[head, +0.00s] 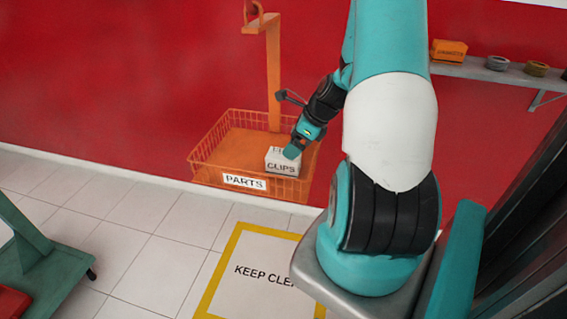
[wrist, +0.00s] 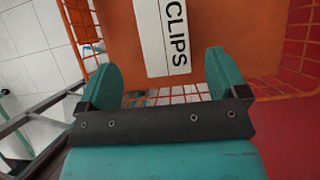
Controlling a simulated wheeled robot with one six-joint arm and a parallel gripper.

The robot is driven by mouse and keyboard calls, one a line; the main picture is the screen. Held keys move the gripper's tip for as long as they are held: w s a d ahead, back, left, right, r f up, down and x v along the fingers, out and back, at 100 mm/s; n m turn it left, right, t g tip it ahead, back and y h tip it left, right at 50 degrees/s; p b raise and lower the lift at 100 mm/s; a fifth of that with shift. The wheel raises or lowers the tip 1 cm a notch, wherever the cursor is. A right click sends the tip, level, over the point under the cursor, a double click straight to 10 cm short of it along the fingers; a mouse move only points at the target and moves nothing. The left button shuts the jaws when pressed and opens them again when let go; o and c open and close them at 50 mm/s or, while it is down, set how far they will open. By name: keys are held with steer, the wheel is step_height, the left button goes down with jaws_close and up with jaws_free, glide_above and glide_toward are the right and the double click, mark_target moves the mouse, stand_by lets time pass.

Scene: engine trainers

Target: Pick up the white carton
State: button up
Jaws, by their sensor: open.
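The white carton (head: 282,161), lettered "CLIPS", sits inside the orange wire basket (head: 247,182), toward its right side. In the wrist view the carton (wrist: 163,38) lies ahead of the fingers, between their lines, with its top cut off by the picture edge. My gripper (head: 294,150) is over the right part of the basket and overlaps the carton in the head view. In the wrist view my gripper (wrist: 158,77) has its two teal fingers spread wide, with nothing between them. I cannot tell the exact height of the fingers over the carton.
A shelf (head: 480,70) at upper right holds an orange box (head: 449,50) and several rings. A teal stand (head: 45,255) is at lower left. A "KEEP CLEAR" floor marking (head: 250,275) lies in front.

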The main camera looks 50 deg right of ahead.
mark_target(284, 162)
steer(key=shift+d+p+x, duration=0.15)
steer(key=shift+p+x, duration=0.1)
steer(key=shift+x, duration=1.55)
steer(key=shift+d+p+x, duration=0.1)
steer(key=shift+p+x, duration=0.1)
steer(key=shift+x, duration=1.55)
steer(key=c, duration=1.2)
